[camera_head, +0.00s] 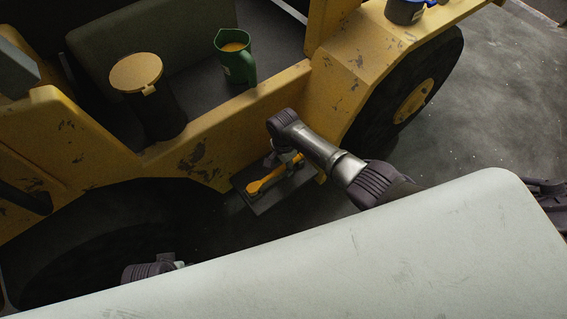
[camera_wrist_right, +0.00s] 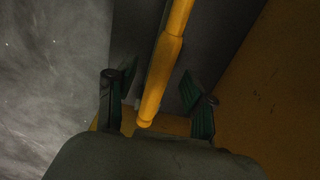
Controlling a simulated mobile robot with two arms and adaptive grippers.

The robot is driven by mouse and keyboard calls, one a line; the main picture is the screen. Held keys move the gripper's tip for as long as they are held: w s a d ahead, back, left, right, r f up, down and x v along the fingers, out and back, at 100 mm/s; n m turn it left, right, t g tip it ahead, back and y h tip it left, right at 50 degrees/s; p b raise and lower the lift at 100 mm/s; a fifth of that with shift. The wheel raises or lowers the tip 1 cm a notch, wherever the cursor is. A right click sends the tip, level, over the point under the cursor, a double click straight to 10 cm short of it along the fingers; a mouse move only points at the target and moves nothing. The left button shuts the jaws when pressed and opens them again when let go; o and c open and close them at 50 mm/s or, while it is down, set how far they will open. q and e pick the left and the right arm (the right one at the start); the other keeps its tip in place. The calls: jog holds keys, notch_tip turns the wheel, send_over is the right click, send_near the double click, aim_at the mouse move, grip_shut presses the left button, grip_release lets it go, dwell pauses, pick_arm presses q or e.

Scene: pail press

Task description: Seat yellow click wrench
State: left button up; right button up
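The yellow click wrench (camera_head: 262,185) lies on a dark step plate (camera_head: 262,208) on the side of the yellow vehicle. My right gripper (camera_head: 290,161) is low over the plate at the wrench's right part, partly hidden by its own arm in the head view. In the right wrist view, the wrench (camera_wrist_right: 168,50) runs up the picture between the two spread green-padded fingers of the right gripper (camera_wrist_right: 163,105). Gaps show on both sides, and the fingers look apart from it. Of my left arm only a dark joint shows at the bottom left; its gripper is hidden.
A green jug (camera_head: 236,62) and a dark container with a yellow lid (camera_head: 137,72) stand on the vehicle's deck. A dark blue container (camera_head: 405,11) sits on the fender above the wheel (camera_head: 411,103). The vehicle's yellow side (camera_head: 215,135) is close behind the plate. Open grey floor lies right.

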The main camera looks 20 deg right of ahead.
jog(key=shift+r, duration=0.1)
notch_tip(320, 180, up, 12)
dwell(0.5)
dwell(0.4)
